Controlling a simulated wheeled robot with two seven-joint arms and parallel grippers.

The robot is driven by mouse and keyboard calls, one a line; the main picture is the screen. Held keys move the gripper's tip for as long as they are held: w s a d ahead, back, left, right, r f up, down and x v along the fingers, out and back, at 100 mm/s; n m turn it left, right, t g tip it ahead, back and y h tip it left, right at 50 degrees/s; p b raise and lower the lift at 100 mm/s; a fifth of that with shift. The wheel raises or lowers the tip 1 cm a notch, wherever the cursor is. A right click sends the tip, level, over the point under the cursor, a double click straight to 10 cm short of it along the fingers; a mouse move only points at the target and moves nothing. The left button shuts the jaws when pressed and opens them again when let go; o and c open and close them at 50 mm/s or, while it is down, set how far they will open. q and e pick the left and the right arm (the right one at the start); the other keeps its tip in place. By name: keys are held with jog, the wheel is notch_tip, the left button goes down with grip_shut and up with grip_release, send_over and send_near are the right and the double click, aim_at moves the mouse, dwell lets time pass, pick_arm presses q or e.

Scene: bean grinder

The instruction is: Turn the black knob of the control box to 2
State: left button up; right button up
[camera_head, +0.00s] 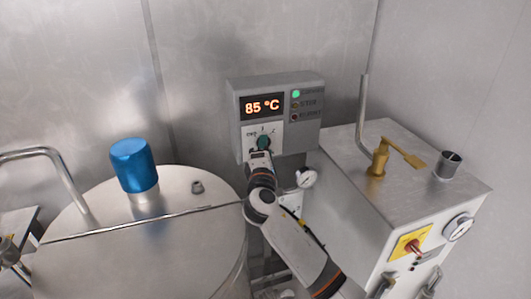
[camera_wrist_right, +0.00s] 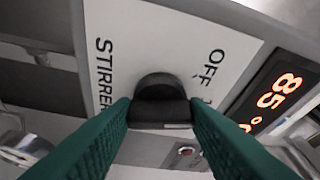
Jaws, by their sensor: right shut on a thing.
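The grey control box (camera_head: 312,135) is on the back wall, with an orange 85 °C display (camera_head: 262,106) and a lit green lamp (camera_head: 296,94). My right gripper (camera_head: 263,143) is at the white dial plate under the display, its green fingers covering the knob in the head view. In the right wrist view, the black knob (camera_wrist_right: 160,86) sits between the two green fingers of my right gripper (camera_wrist_right: 160,113), which are shut on it. The plate (camera_wrist_right: 128,45) reads STIRRER and OFF. The knob's pointer and the number 2 cannot be made out. My left gripper is not in view.
A large steel vessel (camera_head: 120,240) with a blue cap (camera_head: 133,165) stands at the left. A steel cabinet (camera_head: 420,165) with a brass fitting (camera_head: 380,158) and a gauge (camera_head: 458,227) stands at the right. A small gauge (camera_head: 306,178) is just below the box.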

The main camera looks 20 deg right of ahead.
jog(key=shift+r+m+g+y+p, duration=0.1)
jog(key=shift+m+g+y+p, duration=0.55)
jog(key=shift+m, duration=1)
jog(key=shift+r+m+g+y+p, duration=0.1)
jog(key=shift+m+g+y+p, duration=0.3)
jog(key=shift+m+p, duration=0.95)
jog(key=shift+m+g+y+p, duration=0.4)
jog(key=shift+m+g, duration=0.25)
jog(key=shift+m, duration=1.35)
jog(key=o, duration=1)
jog(key=shift+d, duration=0.1)
jog(key=shift+r, duration=0.1)
jog(key=p+v, duration=0.2)
jog(key=v, duration=1)
